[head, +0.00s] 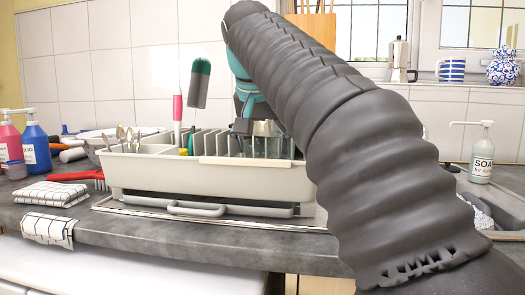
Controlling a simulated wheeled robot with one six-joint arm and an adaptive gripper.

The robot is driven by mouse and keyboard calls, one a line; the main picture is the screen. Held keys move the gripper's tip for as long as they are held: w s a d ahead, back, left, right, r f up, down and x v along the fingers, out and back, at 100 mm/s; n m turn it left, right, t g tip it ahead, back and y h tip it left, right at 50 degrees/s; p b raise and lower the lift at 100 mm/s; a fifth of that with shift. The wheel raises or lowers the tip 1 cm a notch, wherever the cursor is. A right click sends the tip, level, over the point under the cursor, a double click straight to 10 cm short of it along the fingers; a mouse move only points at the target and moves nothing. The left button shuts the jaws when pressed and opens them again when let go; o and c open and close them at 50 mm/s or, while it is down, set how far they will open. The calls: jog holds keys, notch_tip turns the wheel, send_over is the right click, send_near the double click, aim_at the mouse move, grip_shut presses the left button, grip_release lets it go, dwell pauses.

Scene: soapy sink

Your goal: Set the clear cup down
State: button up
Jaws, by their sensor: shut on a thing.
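My gripper (244,125) is at the dish rack, mostly hidden behind my dark ribbed arm. It is shut on the clear cup (262,142), which shows as a see-through shape just below it. The cup is at the right part of the cream dish rack (150,175), low among or just above its dividers. I cannot tell whether the cup touches the rack.
A green-tipped brush (199,84) and a pink-handled tool (177,105) stand upright in the rack. Cutlery (128,134) stands at its left. Soap bottles (36,146), folded cloths (52,193) and a red brush (75,176) lie left. A soap dispenser (481,155) stands right.

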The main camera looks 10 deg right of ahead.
jog(key=shift+f, duration=0.15)
jog(key=o, duration=1.4)
jog(key=shift+o, duration=0.2)
jog(key=shift+r, duration=0.2)
jog(key=p+v, duration=0.2)
jog(key=v, duration=0.9)
jog(key=shift+s+r, duration=0.2)
jog(key=shift+r, duration=0.1)
jog(key=shift+a, duration=0.15)
